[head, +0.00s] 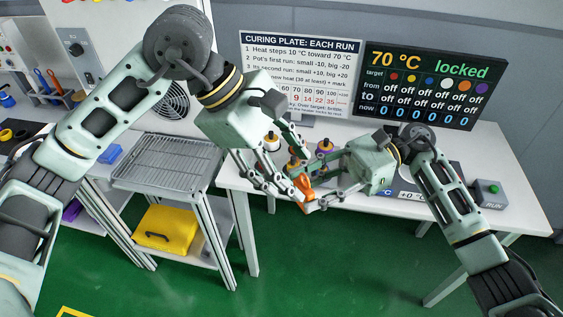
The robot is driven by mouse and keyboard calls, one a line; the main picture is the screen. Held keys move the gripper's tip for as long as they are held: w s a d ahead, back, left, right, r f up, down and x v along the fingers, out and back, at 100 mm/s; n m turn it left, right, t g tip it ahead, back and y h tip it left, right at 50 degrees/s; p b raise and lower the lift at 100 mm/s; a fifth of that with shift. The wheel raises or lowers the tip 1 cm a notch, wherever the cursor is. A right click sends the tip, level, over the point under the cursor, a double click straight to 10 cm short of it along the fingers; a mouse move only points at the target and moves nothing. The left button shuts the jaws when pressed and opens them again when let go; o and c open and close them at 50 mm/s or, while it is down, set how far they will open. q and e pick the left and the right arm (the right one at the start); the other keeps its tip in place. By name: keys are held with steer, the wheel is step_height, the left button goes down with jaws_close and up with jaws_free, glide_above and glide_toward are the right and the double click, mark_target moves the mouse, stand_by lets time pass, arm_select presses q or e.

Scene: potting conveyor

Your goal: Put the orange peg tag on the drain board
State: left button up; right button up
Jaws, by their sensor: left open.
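The orange peg tag (304,187) is in the middle of the head view, above the front edge of the white table, at the fingertips of both grippers. My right gripper (311,203) comes in from the right and appears shut on it. My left gripper (285,184) is open, with its fingers just left of the tag; whether they touch it is unclear. Fingers partly cover the tag. The drain board (163,158), a ribbed metal tray, lies on a stand left of the table, and its visible surface is bare.
Several pots with coloured parts, one purple (324,147), stand behind the grippers on the table. A green-button RUN box (489,194) sits at the right. A yellow case (165,228) lies on the shelf below the drain board. A blue block (109,154) lies left of the board.

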mark_target(304, 191)
arm_select(q)
steer(key=d+f+m+t, duration=0.1)
steer(key=f, duration=0.2)
steer(key=w+f+m+y, duration=0.1)
steer(key=f+m, duration=0.1)
steer(key=f, duration=0.1)
steer(key=d+f+m+t+y, duration=0.1)
steer(key=f+m, duration=0.1)
steer(key=f, duration=0.1)
steer(key=shift+w+d+f+t, duration=0.2)
steer(key=shift+d+t, duration=0.1)
steer(key=shift+c, duration=0.7)
steer(key=shift+r, duration=0.1)
steer(key=c, duration=1.1)
steer(key=shift+w, duration=0.1)
jaws_close()
